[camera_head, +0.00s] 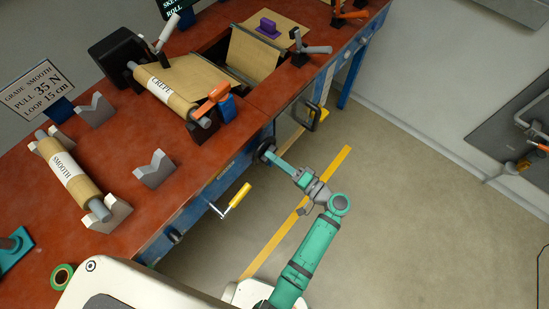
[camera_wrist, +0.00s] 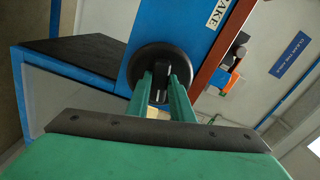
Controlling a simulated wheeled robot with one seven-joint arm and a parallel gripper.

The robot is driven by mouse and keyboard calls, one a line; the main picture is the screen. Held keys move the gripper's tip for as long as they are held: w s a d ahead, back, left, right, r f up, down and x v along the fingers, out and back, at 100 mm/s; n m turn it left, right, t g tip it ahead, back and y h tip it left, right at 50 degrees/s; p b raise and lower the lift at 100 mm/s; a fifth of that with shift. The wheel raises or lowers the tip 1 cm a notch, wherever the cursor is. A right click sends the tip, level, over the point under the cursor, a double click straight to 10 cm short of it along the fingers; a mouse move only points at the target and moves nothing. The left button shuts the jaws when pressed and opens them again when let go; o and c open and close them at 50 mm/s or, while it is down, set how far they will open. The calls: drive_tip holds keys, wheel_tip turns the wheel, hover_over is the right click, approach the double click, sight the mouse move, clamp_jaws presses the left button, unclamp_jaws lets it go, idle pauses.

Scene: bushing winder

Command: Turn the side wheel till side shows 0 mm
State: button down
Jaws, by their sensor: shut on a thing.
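A round black wheel (camera_wrist: 178,56) is mounted on the blue front of the bench, seen in the wrist view. In the head view the wheel (camera_head: 264,148) is small and partly covered by my gripper (camera_head: 272,156). My gripper (camera_wrist: 162,92) has its two green fingers shut on the dark raised grip across the wheel's middle. A white label (camera_wrist: 218,14) above it shows letters ending in "AKE"; the rest is cut off. No side reading in mm can be made out in either view.
A crank with a yellow handle (camera_head: 238,198) sticks out from the bench front, left of my arm. A dark handle (camera_head: 312,116) stands out on the right. The red bench top (camera_head: 190,150) carries paper rolls. Floor right of my arm is clear.

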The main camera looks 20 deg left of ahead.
idle(0.4)
drive_tip(key=c, duration=1.6)
unclamp_jaws()
drive_tip(key=shift+o, duration=0.2)
drive_tip(key=shift+d, duration=0.1)
drive_tip(key=v, duration=1)
drive_tip(key=shift+s+d, duration=0.2)
drive_tip(key=shift+d, duration=0.15)
